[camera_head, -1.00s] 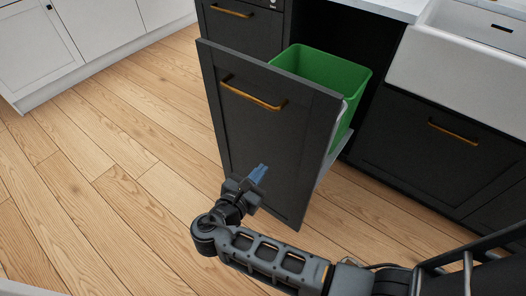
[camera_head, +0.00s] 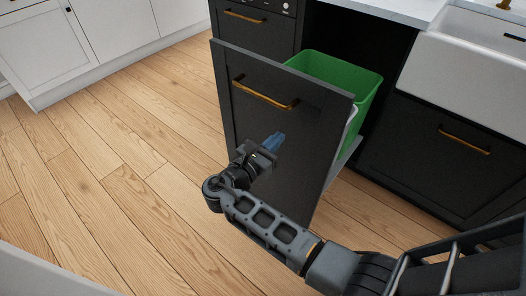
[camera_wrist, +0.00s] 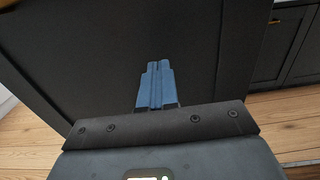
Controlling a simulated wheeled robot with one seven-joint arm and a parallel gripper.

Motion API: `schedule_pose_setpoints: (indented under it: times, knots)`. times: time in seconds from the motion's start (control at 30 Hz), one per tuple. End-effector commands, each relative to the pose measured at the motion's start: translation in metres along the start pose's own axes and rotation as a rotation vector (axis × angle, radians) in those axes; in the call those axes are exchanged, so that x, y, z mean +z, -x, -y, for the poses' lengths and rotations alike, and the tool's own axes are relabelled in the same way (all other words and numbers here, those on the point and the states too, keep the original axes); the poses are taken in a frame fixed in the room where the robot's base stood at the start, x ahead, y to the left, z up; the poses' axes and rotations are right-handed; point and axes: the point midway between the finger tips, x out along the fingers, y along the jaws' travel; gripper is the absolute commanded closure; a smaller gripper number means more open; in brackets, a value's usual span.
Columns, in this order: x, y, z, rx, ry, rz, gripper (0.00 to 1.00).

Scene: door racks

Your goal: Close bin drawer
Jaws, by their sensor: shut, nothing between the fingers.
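The bin drawer (camera_head: 300,150) is pulled out from the black cabinets, and its dark front panel faces me with a brass handle (camera_head: 265,94) near the top. A green bin (camera_head: 338,76) stands behind the panel. My gripper (camera_head: 276,137) is shut and empty, its blue fingers pointing at the panel below the handle. In the wrist view my gripper (camera_wrist: 157,70) is in front of the dark panel (camera_wrist: 105,50), which fills most of the picture. I cannot tell whether the fingertips touch it.
A white sink (camera_head: 470,55) is at the right above a closed dark cabinet front (camera_head: 435,150). White cabinets (camera_head: 50,50) stand at the far left. The wooden floor (camera_head: 110,140) on the left is clear.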

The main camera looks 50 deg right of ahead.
Motion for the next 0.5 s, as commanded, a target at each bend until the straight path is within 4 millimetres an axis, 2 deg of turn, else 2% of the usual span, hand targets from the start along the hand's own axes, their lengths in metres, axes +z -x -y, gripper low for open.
schedule_pose_setpoints:
  times: [0.1,0.2,0.5]
  knots:
    - [0.000,-0.019,0.001,-0.002,0.000,0.000,1.00]
    - [0.000,-0.029,0.000,-0.001,0.000,0.000,1.00]
    - [0.000,-0.039,0.000,0.001,0.000,0.000,1.00]
